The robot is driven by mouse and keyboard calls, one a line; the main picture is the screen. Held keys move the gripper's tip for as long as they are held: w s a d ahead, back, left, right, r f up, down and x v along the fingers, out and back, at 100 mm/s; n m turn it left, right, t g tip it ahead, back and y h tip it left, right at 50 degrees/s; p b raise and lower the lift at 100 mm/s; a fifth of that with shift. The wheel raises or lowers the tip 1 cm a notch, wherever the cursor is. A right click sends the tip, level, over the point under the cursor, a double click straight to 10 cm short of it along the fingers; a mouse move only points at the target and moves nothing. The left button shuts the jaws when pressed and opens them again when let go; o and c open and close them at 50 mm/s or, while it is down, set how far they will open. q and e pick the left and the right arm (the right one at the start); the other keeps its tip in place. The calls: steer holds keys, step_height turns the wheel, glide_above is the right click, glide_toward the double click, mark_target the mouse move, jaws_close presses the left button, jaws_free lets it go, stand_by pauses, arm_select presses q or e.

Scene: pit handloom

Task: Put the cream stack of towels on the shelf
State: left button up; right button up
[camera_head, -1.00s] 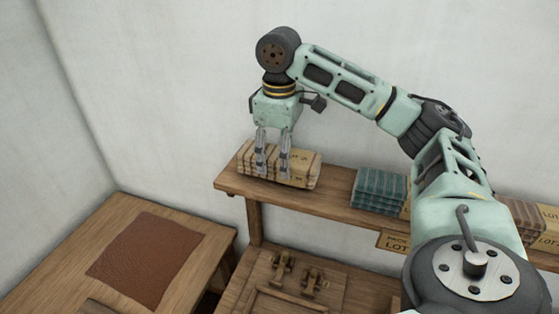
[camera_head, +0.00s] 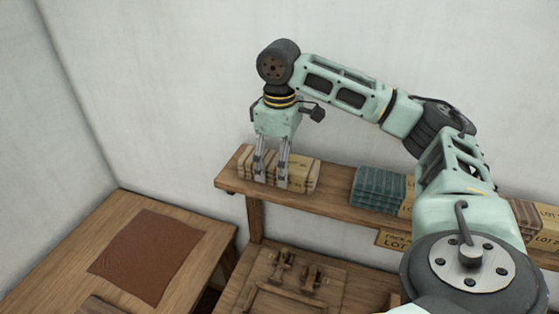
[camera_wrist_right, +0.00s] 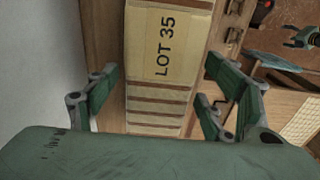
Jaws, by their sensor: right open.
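The cream stack of towels (camera_head: 302,172), striped with brown and wrapped in a paper band, sits on the left end of the wooden shelf (camera_head: 332,203). In the right wrist view the stack (camera_wrist_right: 158,92) shows its "LOT 35" label between the fingers. My right gripper (camera_head: 271,184) is over the stack's left part, fingers pointing down. In the right wrist view the gripper (camera_wrist_right: 155,85) is open, with gaps between its fingers and the stack. My left gripper is not in view.
A teal striped stack (camera_head: 379,190) stands further right on the shelf, and a brown striped stack (camera_head: 526,218) beyond it. A table with a brown cloth (camera_head: 148,256) is at lower left. A wooden frame with fittings (camera_head: 297,272) lies below the shelf.

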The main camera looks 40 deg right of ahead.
steer(key=shift+r, duration=0.1)
step_height(320, 180, up, 12)
stand_by(0.6)
stand_by(0.4)
